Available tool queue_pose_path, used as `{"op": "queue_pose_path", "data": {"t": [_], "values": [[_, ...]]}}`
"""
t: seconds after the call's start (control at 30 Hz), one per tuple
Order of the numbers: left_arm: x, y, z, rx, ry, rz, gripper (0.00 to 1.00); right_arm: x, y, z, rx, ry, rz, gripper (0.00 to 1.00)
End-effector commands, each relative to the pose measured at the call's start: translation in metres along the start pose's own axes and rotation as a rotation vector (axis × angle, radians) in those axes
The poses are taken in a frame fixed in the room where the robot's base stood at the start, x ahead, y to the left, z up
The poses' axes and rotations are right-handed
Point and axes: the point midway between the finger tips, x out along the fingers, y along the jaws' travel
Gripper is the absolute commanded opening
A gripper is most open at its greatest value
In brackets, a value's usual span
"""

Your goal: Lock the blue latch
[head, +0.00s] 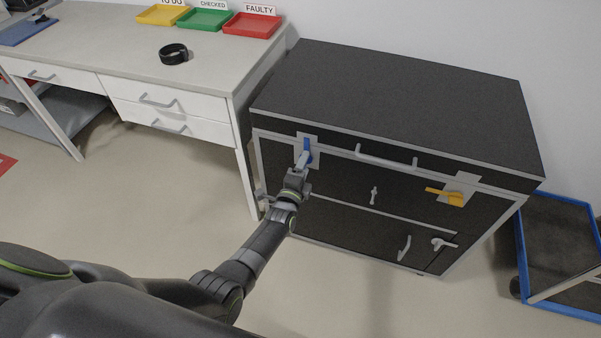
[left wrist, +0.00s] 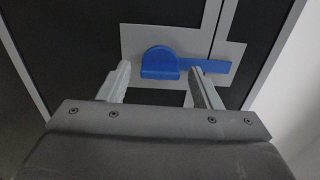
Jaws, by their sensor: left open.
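The blue latch (head: 306,146) is at the upper left of the black case's front, on a light plate. In the head view its lever points up. In the left wrist view the latch (left wrist: 160,63) shows a rounded blue hub with a flat lever reaching right across the plate's slit. My left gripper (head: 302,164) is at the latch and partly hides it. In the left wrist view the gripper (left wrist: 160,70) is open, with a finger on either side of the hub; whether they touch it I cannot tell. My right gripper is not in view.
The black case (head: 400,95) also carries a yellow latch (head: 446,196), a grey bar handle (head: 386,157) and smaller handles below. A white desk (head: 130,55) with trays stands left, a blue-edged cart (head: 560,240) right. The floor in front is clear.

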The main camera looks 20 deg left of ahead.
Motion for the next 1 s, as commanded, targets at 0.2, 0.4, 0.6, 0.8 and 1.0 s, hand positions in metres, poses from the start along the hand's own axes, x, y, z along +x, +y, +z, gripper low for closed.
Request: {"op": "queue_pose_path", "data": {"t": [0.2, 0.4, 0.6, 0.8, 1.0], "values": [[-0.019, 0.0, 0.0, -0.002, -0.001, 0.003, 0.58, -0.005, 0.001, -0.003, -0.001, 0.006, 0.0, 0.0], [-0.055, 0.0, 0.0, -0.002, -0.001, 0.003, 0.58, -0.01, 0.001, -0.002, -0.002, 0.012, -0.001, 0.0], [-0.094, 0.0, 0.0, -0.001, -0.002, 0.003, 0.58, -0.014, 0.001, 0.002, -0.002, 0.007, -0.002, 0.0], [-0.133, 0.0, 0.0, 0.0, -0.002, 0.002, 0.58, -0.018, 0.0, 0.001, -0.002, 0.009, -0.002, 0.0], [-0.161, 0.0, 0.0, 0.0, -0.001, 0.001, 0.58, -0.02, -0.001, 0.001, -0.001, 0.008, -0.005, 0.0]]}}
